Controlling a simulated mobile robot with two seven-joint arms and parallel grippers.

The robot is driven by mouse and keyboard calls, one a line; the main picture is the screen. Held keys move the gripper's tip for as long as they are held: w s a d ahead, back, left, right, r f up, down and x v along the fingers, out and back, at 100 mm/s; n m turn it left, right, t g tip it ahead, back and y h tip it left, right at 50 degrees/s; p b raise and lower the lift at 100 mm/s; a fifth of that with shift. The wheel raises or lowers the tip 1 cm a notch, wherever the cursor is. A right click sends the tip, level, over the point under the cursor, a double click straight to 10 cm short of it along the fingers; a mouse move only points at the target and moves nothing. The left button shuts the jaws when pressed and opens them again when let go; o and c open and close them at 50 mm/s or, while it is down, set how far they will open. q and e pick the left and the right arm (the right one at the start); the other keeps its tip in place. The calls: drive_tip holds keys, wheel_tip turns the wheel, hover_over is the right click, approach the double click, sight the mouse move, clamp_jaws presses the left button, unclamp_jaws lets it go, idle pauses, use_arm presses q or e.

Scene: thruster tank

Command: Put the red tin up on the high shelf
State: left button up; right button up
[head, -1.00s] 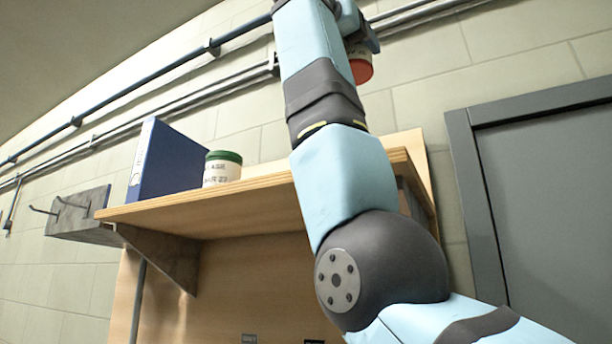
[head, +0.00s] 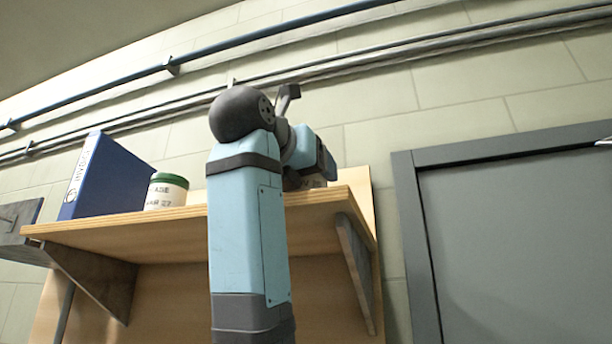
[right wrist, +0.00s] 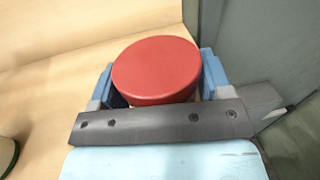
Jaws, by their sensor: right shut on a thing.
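The red tin shows in the right wrist view as a round red lid (right wrist: 157,66). It sits between the two blue fingers of my right gripper (right wrist: 158,82), which is shut on it. In the head view my right gripper (head: 316,167) is over the right end of the high shelf (head: 130,226). My left gripper is not in view.
A green-lidded tin (head: 166,192) and a blue binder (head: 108,178) stand on the shelf to the left of my arm. Part of the green-lidded tin also shows in the wrist view (right wrist: 7,156). A grey door frame (head: 415,240) is to the right. Pipes run along the wall above.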

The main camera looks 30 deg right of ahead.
drive_tip(key=shift+w+d+f, duration=0.1)
drive_tip(key=shift+w+f, duration=0.05)
drive_tip(key=shift+f, duration=0.4)
drive_tip(key=o, duration=1)
drive_tip(key=shift+r, duration=0.25)
drive_tip(key=b+v, duration=0.3)
drive_tip(key=v, duration=0.9)
drive_tip(key=shift+f, duration=0.15)
